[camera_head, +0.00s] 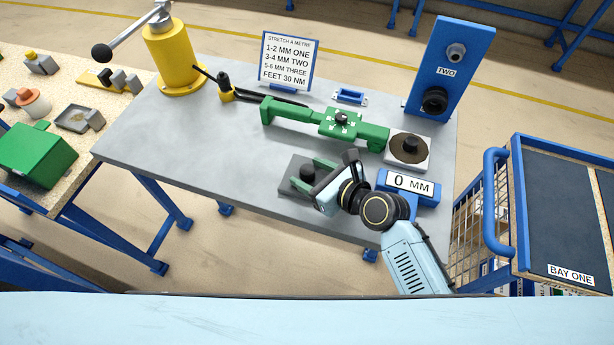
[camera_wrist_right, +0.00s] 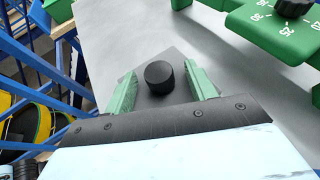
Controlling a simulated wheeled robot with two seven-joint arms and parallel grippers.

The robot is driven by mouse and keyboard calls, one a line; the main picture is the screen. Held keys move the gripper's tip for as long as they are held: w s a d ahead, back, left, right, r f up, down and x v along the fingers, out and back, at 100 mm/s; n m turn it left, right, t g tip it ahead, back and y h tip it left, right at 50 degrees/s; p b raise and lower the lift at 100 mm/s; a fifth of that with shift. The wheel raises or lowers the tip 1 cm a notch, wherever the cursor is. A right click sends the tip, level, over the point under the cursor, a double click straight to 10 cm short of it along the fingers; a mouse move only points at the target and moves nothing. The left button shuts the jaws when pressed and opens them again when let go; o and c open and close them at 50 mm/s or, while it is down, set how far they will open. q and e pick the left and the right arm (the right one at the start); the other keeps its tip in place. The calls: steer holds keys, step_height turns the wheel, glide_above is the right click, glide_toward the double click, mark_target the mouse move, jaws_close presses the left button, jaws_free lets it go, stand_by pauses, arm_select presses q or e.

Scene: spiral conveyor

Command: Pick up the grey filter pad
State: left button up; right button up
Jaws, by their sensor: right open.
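The grey filter pad (camera_head: 287,188) is a flat dark grey square with a black round knob (camera_head: 307,172) on top. It lies on the grey table near its front edge. My right gripper (camera_head: 311,174) is over it with its green fingers apart. In the right wrist view the pad (camera_wrist_right: 174,57) lies below the gripper (camera_wrist_right: 161,80), and the knob (camera_wrist_right: 159,76) stands between the two fingers, with a gap on each side. The gripper's body hides the near part of the pad in that view. My left gripper is not in view.
A brown-topped pad with a black knob (camera_head: 409,147) sits right of a green fixture (camera_head: 325,120). A blue "0 MM" display (camera_head: 412,187) is beside my right arm. The blue block marked TWO (camera_head: 449,70) and sign (camera_head: 286,62) stand behind. A blue cart (camera_head: 565,200) is at right.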

steer(key=c, duration=1.1)
